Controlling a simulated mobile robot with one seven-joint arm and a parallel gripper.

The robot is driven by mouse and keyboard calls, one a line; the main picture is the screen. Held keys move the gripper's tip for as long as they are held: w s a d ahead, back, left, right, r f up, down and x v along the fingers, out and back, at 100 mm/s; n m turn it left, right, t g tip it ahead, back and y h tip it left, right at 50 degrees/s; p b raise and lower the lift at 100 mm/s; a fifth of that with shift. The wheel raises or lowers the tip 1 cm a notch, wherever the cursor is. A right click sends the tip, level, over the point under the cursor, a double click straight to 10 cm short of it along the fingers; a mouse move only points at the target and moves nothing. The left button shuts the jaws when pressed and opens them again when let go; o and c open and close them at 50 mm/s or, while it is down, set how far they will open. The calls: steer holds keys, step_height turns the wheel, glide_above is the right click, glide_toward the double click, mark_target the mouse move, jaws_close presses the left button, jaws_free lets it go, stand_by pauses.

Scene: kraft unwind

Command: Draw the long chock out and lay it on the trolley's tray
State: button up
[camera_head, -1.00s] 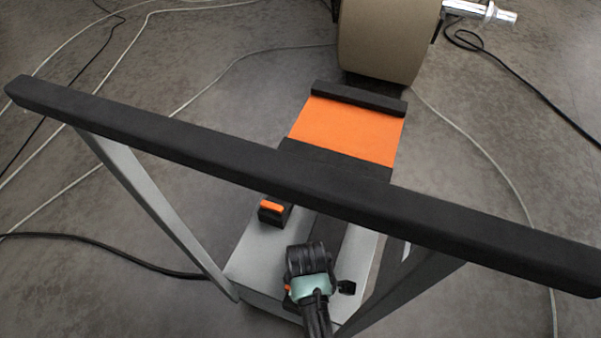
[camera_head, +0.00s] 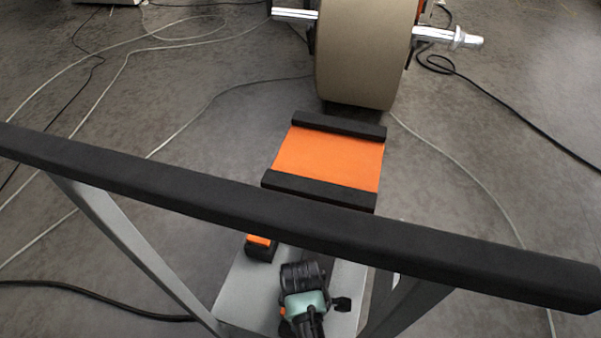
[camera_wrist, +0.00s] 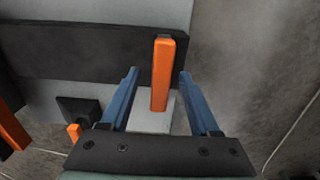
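In the wrist view, an upright orange grip (camera_wrist: 160,85), apparently the long chock's, stands between my two blue fingers, with gaps on both sides. A long black bar (camera_wrist: 80,52) runs behind it; I cannot tell if they are joined. A pale block (camera_wrist: 150,118) shows at the grip's foot. My gripper (camera_wrist: 159,73) is open and holds nothing. In the head view, my gripper (camera_head: 302,272) is over a grey plate (camera_head: 345,278), its fingertips hidden. A small black block with an orange top (camera_head: 260,247) sits at the plate's left. I cannot tell which surface is the tray.
A black crossbar (camera_head: 200,185) on grey legs crosses in front. Beyond it lies an orange panel (camera_head: 330,158) with black end bars. A large brown roll (camera_head: 362,55) on a metal shaft (camera_head: 440,36) stands behind. Cables (camera_head: 480,180) lie on the floor.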

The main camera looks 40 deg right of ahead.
steer(key=shift+s+f, duration=0.1)
steer(key=shift+s, duration=0.05)
step_height(320, 180, up, 13)
steer(key=p, duration=0.6)
